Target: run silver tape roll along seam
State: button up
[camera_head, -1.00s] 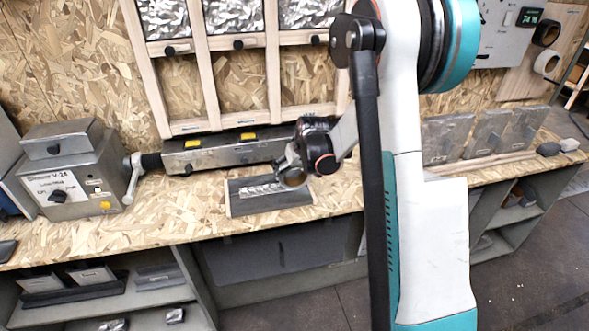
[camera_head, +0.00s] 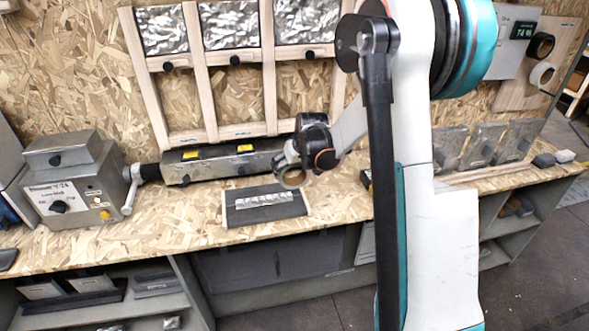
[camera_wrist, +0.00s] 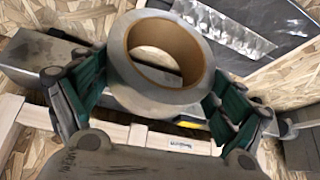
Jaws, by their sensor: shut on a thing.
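My gripper (camera_head: 292,164) is shut on the silver tape roll (camera_head: 291,179). In the wrist view the roll (camera_wrist: 150,99), with its tan inner core, sits between the two green finger pads. In the head view a dark flat panel (camera_head: 236,217) lies on the bench, with a crinkled silver strip (camera_head: 263,199) along its middle. The roll is apart from the panel, near its back right corner. The strip also shows in the wrist view (camera_wrist: 228,36), beyond the roll. A seam under the strip cannot be made out.
A long metal beam (camera_head: 215,166) with yellow labels and a grey control box (camera_head: 75,190) stand behind and left of the panel. A wooden frame (camera_head: 202,70) with foil panes leans on the back wall. The bench front left of the panel is clear.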

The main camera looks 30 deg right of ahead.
jog(key=shift+r+p, duration=0.75)
jog(key=shift+r, duration=0.7)
